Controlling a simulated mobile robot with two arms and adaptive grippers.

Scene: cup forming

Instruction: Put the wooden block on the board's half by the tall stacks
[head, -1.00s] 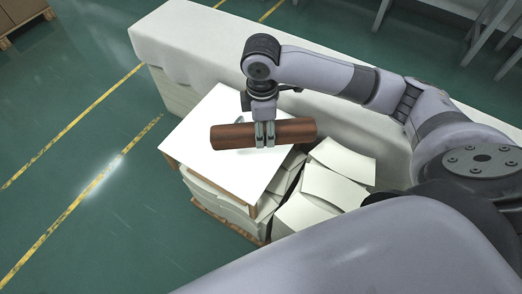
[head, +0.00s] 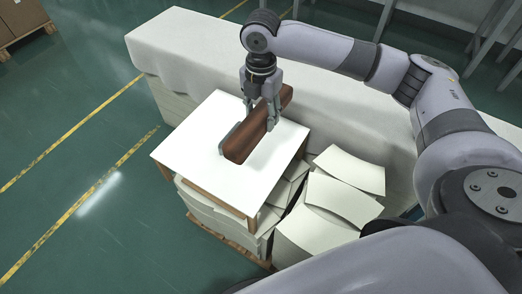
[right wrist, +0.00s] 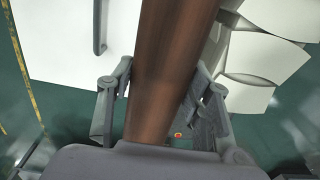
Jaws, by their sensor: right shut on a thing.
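The wooden block (head: 243,144) is a long reddish-brown bar. My right gripper (head: 262,114) is shut on it, with one finger on each side. The block is over the white board (head: 195,150), its long axis running from lower left to upper right in the head view. I cannot tell whether it touches the board. In the right wrist view the block (right wrist: 172,70) runs up between the fingers and hides part of the board (right wrist: 60,45). A grey bar-like handle (right wrist: 98,28) shows on the board beside the block. My left gripper is not in view.
A long white-covered row (head: 190,45) stands behind the board. Loose white sheets (head: 345,172) lie in piles to the right. Under the board are paper stacks on a wooden pallet (head: 232,246). Green floor with yellow lines is free at left.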

